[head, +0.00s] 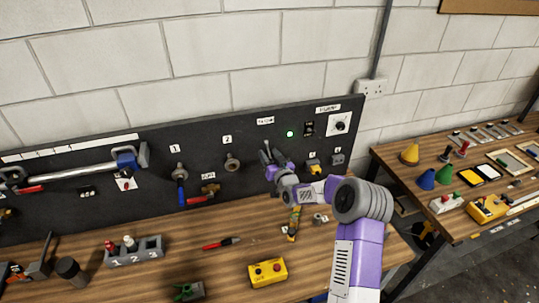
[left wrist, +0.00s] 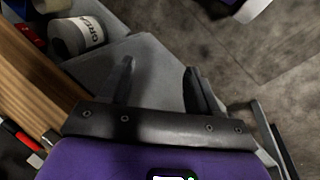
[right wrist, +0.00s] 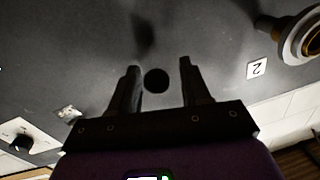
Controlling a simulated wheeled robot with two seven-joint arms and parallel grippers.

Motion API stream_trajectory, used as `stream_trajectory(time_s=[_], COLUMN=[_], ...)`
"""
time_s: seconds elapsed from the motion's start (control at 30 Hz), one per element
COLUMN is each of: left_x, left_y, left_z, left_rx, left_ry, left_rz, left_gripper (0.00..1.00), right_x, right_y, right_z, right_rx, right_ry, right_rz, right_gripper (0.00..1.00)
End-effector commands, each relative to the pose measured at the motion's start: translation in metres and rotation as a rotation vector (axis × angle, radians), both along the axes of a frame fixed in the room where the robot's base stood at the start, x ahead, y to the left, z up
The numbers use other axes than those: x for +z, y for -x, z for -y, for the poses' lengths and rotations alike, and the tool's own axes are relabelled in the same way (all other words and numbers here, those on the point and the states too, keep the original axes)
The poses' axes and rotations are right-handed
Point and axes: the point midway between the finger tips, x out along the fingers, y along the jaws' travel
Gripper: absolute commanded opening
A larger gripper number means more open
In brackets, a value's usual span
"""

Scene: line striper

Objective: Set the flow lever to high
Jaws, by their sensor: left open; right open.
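My right gripper (head: 268,150) is up at the black panel (head: 110,185), below a small white label too small to read. In the right wrist view its fingers (right wrist: 158,80) are open. A round black knob (right wrist: 156,81) shows between them, near the left finger and not gripped; it may be the end of the flow lever. The gripper hides that spot in the head view, so the lever's setting cannot be told. My left gripper (left wrist: 160,80) is open and empty in the left wrist view, away from the panel.
A lit green lamp (head: 290,134), a black switch (head: 309,128) and a dial plate (head: 340,124) sit right of the gripper. Fitting 2 (head: 232,162) is to its left. A yellow box (head: 267,272) and red pen (head: 220,243) lie on the bench (head: 220,275).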

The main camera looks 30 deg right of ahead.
Motion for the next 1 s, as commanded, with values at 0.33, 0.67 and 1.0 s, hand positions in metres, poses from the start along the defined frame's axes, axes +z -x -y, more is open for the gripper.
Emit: stream_trajectory(time_s=[0.33,0.67,1.0], left_x=[0.0003,0.0003,0.001], left_y=[0.0001,0.0001,0.0001], left_z=[-0.0001,0.0,0.0], left_rx=[0.0,0.0,0.0], left_ry=[0.0,0.0,0.0], left_rz=[0.0,0.0,0.0], left_gripper=[0.62,0.62,0.62], right_x=[-0.0007,-0.0007,0.0007], right_y=[-0.0027,-0.0025,-0.005], right_z=[-0.0001,0.0,-0.002], right_rx=[0.0,0.0,0.004], right_ry=[-0.001,-0.001,-0.003], right_rz=[-0.001,-0.001,-0.01], right_gripper=[0.46,0.0,0.0])
